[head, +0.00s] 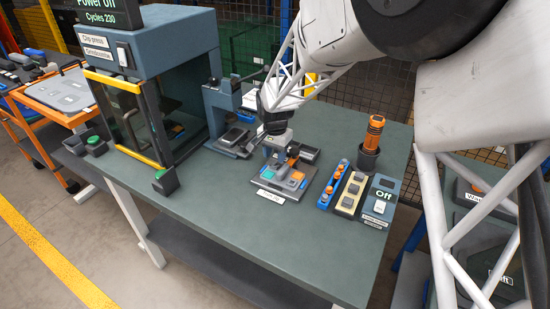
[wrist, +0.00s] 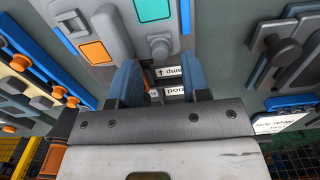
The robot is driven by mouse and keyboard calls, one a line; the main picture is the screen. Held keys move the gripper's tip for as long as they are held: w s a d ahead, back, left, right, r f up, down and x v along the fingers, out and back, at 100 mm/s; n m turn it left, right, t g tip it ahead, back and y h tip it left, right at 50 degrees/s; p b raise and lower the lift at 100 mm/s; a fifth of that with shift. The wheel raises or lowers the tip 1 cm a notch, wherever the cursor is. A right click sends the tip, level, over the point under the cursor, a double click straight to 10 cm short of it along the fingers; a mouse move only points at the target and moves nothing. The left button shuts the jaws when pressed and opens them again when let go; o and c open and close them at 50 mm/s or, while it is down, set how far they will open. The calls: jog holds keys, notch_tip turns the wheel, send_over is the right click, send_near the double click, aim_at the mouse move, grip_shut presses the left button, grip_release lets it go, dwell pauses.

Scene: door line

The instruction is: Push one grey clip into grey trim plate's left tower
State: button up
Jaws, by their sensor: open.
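A grey plate (head: 271,187) with orange and teal squares lies on the bench under my gripper, and I take it to be the trim plate. I cannot tell which part is the left tower. My gripper (head: 276,152) hangs above the plate's far side. In the wrist view my gripper (wrist: 151,80) has its two blue-grey fingers apart, with no clip visible between them. Grey pieces (head: 350,190), possibly the clips, sit on a tan strip right of the plate.
A blue rack (head: 334,186) with orange pieces lies between plate and tan strip. A press cabinet (head: 160,95) stands left. The bench front (head: 240,235) is clear.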

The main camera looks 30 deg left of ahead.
jog(key=shift+r, duration=2.75)
jog(key=shift+d, duration=0.1)
jog(key=shift+w+d+r, duration=0.1)
jog(key=shift+d+r, duration=0.1)
jog(key=shift+d, duration=0.1)
jog(key=s+d+r, duration=0.2)
jog(key=d+r, duration=0.3)
jog(key=d, duration=0.6)
jog(key=s+d+r+t, duration=0.15)
jog(key=d+r, duration=0.25)
jog(key=d, duration=0.7)
jog(key=s+d+r, duration=0.3)
jog(key=d+r, duration=0.2)
jog(key=d, duration=0.6)
jog(key=s+d+t, duration=0.1)
jog(key=s+d, duration=2)
jog(key=shift+s+d+f, duration=0.15)
jog(key=shift+s+f, duration=0.2)
jog(key=shift+s, duration=0.05)
